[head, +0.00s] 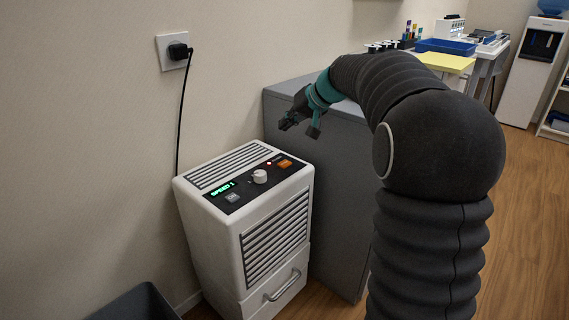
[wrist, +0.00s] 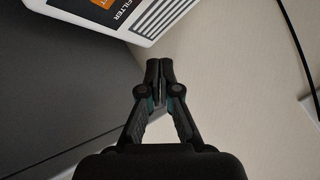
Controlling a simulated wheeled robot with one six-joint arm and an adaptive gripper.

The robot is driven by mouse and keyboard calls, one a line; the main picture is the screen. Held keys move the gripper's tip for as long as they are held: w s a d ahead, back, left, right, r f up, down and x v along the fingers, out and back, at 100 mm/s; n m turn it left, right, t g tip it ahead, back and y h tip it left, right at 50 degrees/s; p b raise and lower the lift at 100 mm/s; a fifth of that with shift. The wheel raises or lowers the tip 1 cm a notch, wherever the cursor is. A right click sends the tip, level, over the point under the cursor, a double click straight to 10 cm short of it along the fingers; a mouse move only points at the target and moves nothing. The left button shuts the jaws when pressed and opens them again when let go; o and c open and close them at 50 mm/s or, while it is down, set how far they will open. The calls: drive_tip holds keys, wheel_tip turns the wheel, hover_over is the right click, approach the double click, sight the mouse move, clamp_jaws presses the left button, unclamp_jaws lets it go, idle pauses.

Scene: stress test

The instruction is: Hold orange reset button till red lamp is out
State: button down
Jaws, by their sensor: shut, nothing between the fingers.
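The orange reset button (head: 285,164) sits at the right end of the black control panel on top of a white appliance (head: 222,232). A small red lamp (head: 269,163) glows just left of the button. The orange button also shows at the top edge of the wrist view (wrist: 104,4), next to the word FILTER. My gripper (head: 298,127) is in the air above and beyond the panel's right end, apart from the button. In the wrist view its fingertips (wrist: 159,70) are together and empty.
The panel also has a green SPEED 1 display (head: 221,189), a grey button (head: 232,198) and a white knob (head: 260,177). A grey cabinet (head: 335,200) stands right beside the appliance. A black cord (head: 183,110) runs down the wall from a socket behind it.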

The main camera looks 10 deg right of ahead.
sight(287, 163)
drive_tip(key=shift+f, duration=0.1)
wheel_tip(287, 163, down, 9)
drive_tip(key=b, duration=0.6)
drive_tip(key=shift+r, duration=0.2)
drive_tip(key=shift+f, duration=0.1)
idle(1.1)
drive_tip(key=shift+f+b, duration=0.3)
drive_tip(key=shift+f, duration=0.4)
idle(0.7)
drive_tip(key=shift+r, duration=0.1)
idle(2.4)
drive_tip(key=shift+r+p, duration=0.5)
drive_tip(key=shift+r, duration=0.25)
